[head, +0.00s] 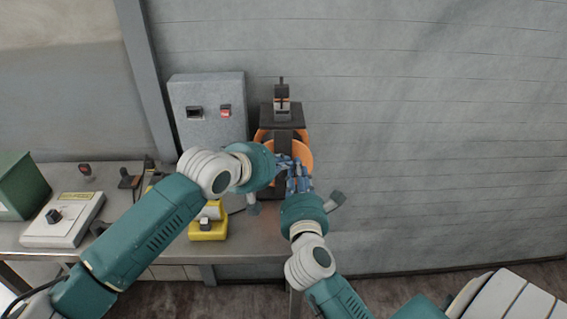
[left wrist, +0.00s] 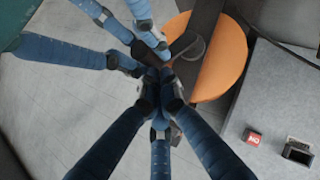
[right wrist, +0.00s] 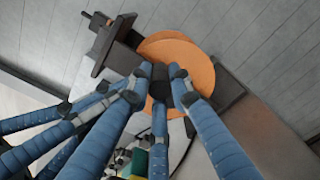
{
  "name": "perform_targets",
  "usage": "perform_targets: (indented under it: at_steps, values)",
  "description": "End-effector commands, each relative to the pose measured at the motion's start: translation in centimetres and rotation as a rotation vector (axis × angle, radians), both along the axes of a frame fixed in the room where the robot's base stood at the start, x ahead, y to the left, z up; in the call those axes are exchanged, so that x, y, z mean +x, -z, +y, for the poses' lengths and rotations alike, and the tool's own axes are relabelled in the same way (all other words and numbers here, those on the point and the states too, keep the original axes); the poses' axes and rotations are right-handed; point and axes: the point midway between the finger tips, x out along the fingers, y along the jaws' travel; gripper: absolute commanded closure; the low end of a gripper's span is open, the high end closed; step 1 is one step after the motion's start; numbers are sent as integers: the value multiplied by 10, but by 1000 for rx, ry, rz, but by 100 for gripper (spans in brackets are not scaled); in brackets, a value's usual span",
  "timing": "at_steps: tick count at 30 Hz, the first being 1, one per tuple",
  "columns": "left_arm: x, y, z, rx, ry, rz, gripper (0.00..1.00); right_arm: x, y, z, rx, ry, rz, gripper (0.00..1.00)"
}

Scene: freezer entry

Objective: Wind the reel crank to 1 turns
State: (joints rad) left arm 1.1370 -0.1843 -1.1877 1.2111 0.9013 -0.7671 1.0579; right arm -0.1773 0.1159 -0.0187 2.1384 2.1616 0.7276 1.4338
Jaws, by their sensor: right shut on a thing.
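The reel is an orange disc (head: 303,155) in a dark frame, mounted by the wall; its orange face also shows in the left wrist view (left wrist: 222,62) and the right wrist view (right wrist: 184,52). My right gripper (head: 299,166) is shut on the dark crank handle (right wrist: 160,88), in front of the disc. My left gripper (head: 283,160) is close beside it, its fingertips drawn together in the left wrist view (left wrist: 160,80). I see nothing clearly held between them. The fingers of both grippers overlap and hide much of the crank. The crank's turn count cannot be read.
A grey control box (head: 208,105) with a red switch stands left of the reel. A yellow box (head: 207,231), a white switch panel (head: 62,220) and a green case (head: 20,186) sit on the bench. The wall is close behind; the right side is clear.

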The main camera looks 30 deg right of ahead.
Motion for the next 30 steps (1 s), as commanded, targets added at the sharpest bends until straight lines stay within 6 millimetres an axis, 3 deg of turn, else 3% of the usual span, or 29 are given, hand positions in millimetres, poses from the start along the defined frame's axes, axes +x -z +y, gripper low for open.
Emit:
perform_targets:
  at_steps: [20,21,23,24,30]
  values:
    - [-9,8,-11,1,4,4,100,1,1,4,0,-10,0,100]
    - [-9,8,-11,1,5,5,100,1,0,5,1,-11,-1,77]
    - [-10,9,-11,1,7,5,100,1,0,5,1,-12,-2,65]
    - [-10,9,-12,1,7,5,100,1,-1,5,1,-11,-3,61]
    - [-10,7,-12,-1,8,5,100,1,-1,5,1,-12,-4,61]
